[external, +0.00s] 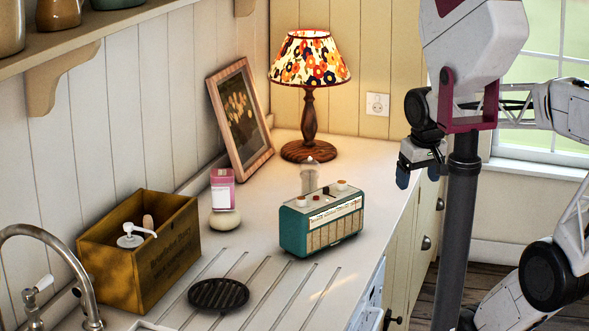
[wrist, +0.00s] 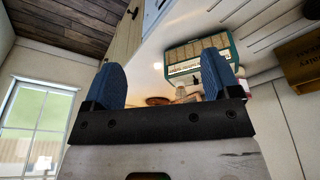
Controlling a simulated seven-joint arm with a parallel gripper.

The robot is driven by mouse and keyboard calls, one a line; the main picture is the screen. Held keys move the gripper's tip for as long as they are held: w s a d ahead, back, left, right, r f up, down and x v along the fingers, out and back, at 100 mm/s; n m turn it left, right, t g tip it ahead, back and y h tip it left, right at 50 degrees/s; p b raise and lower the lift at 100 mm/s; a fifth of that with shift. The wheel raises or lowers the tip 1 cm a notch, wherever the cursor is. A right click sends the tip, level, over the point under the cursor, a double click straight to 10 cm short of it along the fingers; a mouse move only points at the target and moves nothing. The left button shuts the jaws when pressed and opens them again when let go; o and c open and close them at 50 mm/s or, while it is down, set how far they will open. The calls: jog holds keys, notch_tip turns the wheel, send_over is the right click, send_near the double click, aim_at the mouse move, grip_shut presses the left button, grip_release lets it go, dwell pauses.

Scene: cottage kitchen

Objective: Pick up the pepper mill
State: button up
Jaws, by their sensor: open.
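A pale, glassy upright thing (external: 309,178), probably the pepper mill, stands on the counter behind the green radio, which hides its lower part. In the wrist view a small pale shape (wrist: 180,92) between the fingers may be the same thing; it is too small to be sure. My gripper (external: 418,176) hangs at the counter's right side, well apart from it. Its two blue fingers are spread with nothing held; they also show in the wrist view (wrist: 163,62).
The green radio (external: 322,222) stands just in front. A lamp (external: 309,110) and a leaning picture frame (external: 242,118) stand behind.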

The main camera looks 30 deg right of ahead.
jog(key=w+d+r+n+g+h, duration=0.1)
jog(key=w+d+n+h, duration=0.15)
jog(key=w, duration=0.35)
jog(key=w+d+n+g+h, duration=0.1)
jog(key=w+d+n+h, duration=0.2)
jog(key=w, duration=0.4)
jog(key=n+t+h, duration=0.7)
jog(key=n+h, duration=0.4)
jog(key=n, duration=0.7)
send_over(304, 189)
jog(key=v, duration=0.3)
jog(key=f, duration=0.1)
jog(key=shift+m, duration=0.25)
jog(key=f, duration=2.1)
jog(key=shift+d+f, duration=0.25)
jog(key=shift+w+d, duration=0.1)
jog(key=shift+x, duration=2.35)
jog(key=shift+f, duration=0.1)
